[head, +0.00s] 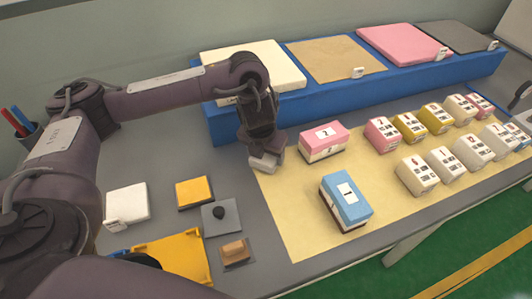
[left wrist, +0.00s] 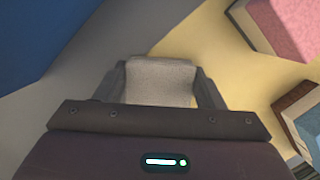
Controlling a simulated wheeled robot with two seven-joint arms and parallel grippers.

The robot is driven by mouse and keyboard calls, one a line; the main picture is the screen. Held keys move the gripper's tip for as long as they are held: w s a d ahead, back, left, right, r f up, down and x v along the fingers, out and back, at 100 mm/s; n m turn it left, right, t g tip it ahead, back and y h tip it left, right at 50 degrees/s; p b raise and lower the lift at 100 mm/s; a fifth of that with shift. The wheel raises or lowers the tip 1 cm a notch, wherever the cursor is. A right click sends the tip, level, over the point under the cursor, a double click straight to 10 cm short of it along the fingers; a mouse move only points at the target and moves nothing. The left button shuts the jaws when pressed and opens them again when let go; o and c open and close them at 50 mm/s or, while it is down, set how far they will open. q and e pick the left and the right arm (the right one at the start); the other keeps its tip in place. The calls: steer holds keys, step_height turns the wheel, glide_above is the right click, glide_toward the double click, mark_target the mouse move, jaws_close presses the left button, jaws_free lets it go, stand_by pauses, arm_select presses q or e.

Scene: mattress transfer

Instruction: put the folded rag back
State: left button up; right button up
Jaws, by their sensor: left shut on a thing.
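My left gripper (head: 265,162) is shut on a small pale grey, cloth-textured block, which I take for the folded rag. In the left wrist view the rag (left wrist: 160,80) fills the space between the two fingers. The gripper points down over the left edge of the yellow mat (head: 283,222), in front of the blue platform (head: 305,108). I cannot tell whether the rag touches the surface below. My right gripper is not clearly seen.
A pink box (head: 324,143) and a blue box (head: 346,200) stand right of the gripper, with several small boxes beyond. Pads lie on the platform. At front left are a white pad (head: 127,203), a yellow sponge (head: 193,192), a knobbed grey plate (head: 232,222) and a brown block (head: 235,250).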

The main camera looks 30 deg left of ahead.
mark_target(261, 163)
arm_select(q)
steer(key=shift+f, duration=0.2)
steer(key=o, duration=1)
steer(key=shift+c, duration=0.2)
steer(key=o, duration=0.3)
steer(key=shift+o, duration=0.2)
steer(key=shift+r, duration=0.1)
steer(key=shift+r, duration=0.45)
steer(key=p+v, duration=0.5)
steer(key=v, duration=0.6)
steer(key=shift+s+r, duration=0.15)
